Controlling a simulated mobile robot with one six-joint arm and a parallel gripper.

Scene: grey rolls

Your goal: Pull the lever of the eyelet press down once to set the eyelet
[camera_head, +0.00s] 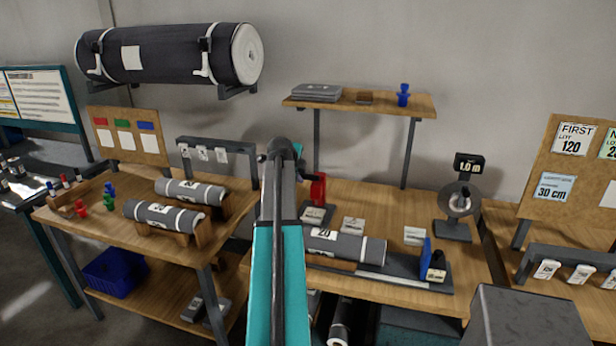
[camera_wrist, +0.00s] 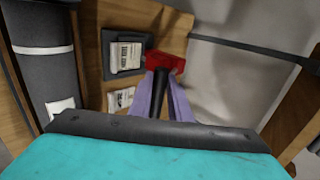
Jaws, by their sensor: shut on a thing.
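The eyelet press (camera_head: 318,189) is a small red device on a dark base, standing at the left rear of the middle workbench. In the wrist view its red body (camera_wrist: 177,62) is near the top centre, with a black lever (camera_wrist: 158,103) pointing toward the camera. My gripper (camera_wrist: 162,80) has its two pale purple fingers on either side of the lever and is shut on it. How far down the lever stands is hard to tell.
A grey roll (camera_head: 345,247) lies on the middle bench (camera_head: 390,205) in front of the press. White cards on dark blocks (camera_head: 353,225) stand nearby. A wooden shelf (camera_head: 365,102) hangs above, and a round dial device (camera_head: 459,203) stands at the right.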

